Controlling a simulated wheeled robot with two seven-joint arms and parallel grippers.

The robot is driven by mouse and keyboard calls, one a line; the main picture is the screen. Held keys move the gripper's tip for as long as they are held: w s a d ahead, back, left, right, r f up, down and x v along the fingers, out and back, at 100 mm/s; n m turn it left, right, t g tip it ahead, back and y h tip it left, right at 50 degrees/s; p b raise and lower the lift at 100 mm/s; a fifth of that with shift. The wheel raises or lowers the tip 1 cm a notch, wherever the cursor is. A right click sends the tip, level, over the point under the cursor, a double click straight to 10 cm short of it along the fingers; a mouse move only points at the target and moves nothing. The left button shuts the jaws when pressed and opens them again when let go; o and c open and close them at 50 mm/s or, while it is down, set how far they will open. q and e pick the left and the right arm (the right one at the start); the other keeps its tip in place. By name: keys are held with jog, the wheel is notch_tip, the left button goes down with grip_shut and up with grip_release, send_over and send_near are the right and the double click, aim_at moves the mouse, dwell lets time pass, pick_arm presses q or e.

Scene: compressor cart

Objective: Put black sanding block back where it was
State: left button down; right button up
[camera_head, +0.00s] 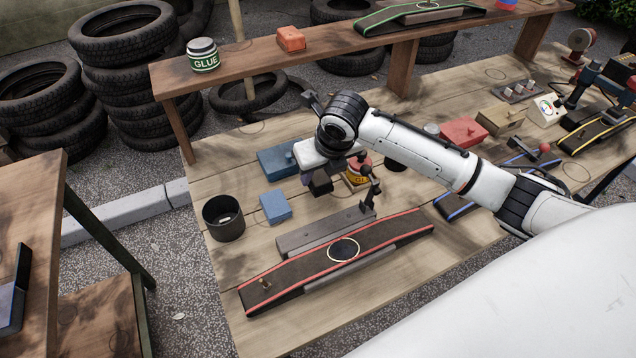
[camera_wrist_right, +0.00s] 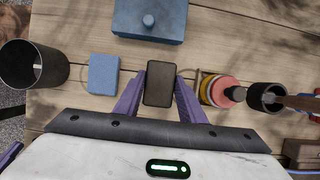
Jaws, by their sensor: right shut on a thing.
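My right gripper (camera_wrist_right: 160,92) reaches over the wooden workbench. It is shut on the black sanding block (camera_wrist_right: 159,84), whose long side runs between the two purple fingers. In the head view the black block (camera_head: 320,184) shows just below the white gripper body (camera_head: 318,152). Whether it touches the bench top or hangs a little above it, I cannot tell. A blue block (camera_wrist_right: 103,74) lies to its left, and a larger blue box with a knob (camera_wrist_right: 149,20) lies beyond it.
A dark round cup (camera_head: 223,218) stands at the bench's left end. A round red-topped item (camera_wrist_right: 222,91) is close right of the held block. A grey bar (camera_head: 318,233) and a red-edged belt piece (camera_head: 290,277) lie nearer. A raised shelf (camera_head: 240,65) runs along the back.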

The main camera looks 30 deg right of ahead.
aim_at(318, 183)
notch_tip(318, 183, down, 4)
jog(key=shift+r, duration=0.2)
jog(key=o, duration=1)
jog(key=v, duration=1.2)
jog(key=shift+r, duration=0.1)
